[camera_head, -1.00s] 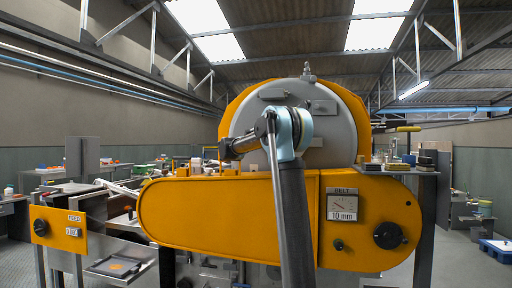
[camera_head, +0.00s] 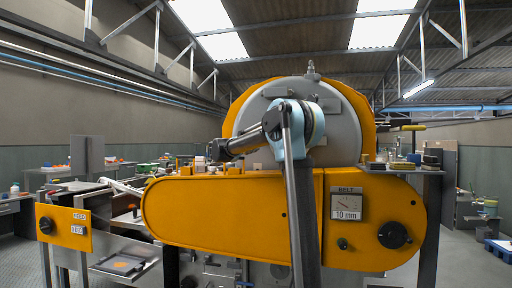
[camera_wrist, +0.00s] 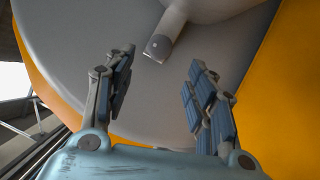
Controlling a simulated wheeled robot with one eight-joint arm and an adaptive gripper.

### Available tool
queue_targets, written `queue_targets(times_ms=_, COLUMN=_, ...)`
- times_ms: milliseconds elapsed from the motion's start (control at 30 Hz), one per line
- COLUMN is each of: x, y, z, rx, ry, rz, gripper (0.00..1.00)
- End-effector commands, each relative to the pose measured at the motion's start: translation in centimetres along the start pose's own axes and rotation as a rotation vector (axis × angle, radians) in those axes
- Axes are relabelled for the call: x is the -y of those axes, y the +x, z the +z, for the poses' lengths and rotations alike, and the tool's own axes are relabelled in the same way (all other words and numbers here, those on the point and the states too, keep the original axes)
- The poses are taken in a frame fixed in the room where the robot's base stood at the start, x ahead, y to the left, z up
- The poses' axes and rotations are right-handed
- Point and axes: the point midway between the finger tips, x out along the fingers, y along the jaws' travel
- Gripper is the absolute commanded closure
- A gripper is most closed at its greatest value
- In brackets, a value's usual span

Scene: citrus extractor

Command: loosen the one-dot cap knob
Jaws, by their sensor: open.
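My gripper (camera_wrist: 157,85) is open and empty in the wrist view, its two blue-padded fingers spread apart. Ahead of it, a grey bar-shaped knob (camera_wrist: 167,32) stands on the grey round cover (camera_wrist: 75,40). Its near end face carries a small pale mark, perhaps a single dot. The knob's end lies between the finger directions, a little beyond the tips and apart from them. In the head view the grey cover (camera_head: 343,128) shows behind my arm, and my fingers cannot be made out there.
The orange belt housing (camera_head: 230,215) with a BELT gauge (camera_head: 346,204) and a black knob (camera_head: 394,235) spans the front. An orange feed panel (camera_head: 63,228) is at left. A shelf with small items (camera_head: 402,166) is at right.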

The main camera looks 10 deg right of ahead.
Motion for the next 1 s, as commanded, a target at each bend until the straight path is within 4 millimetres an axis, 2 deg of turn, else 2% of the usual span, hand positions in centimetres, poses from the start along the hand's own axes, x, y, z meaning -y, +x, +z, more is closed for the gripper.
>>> queue_targets(times_ms=100, x=0.0, y=-2.0, z=-0.1, rx=-0.002, ry=0.001, rz=0.000, gripper=0.49)
queue_targets(times_ms=300, x=0.1, y=-3.6, z=-0.1, rx=-0.001, ry=0.001, rz=0.000, gripper=0.49)
queue_targets(times_ms=1000, x=0.1, y=-3.9, z=0.0, rx=0.000, ry=0.000, rz=-0.001, gripper=0.49)
